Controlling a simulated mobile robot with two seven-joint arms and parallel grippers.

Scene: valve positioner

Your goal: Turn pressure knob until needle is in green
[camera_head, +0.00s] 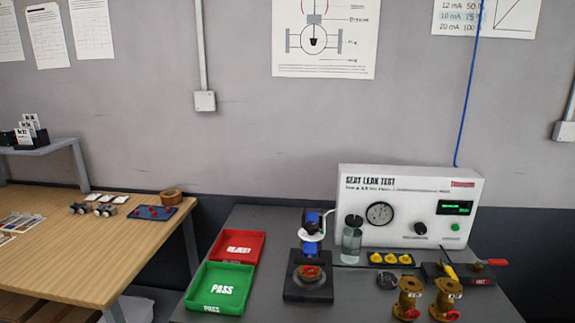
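The white seat leak test box (350,182) stands at the back right of the dark bench. A round dial gauge (380,213) is on its front; the needle and any green zone are too small to make out. A black pressure knob (420,229) sits low on the panel, right of the gauge. A lit green display (455,208) and a green button (456,227) are further right. Neither of my grippers shows in the head view, and nothing touches the knob.
A clear jar (351,243) stands before the box's left side. Red (226,258) and green (212,302) trays lie left.

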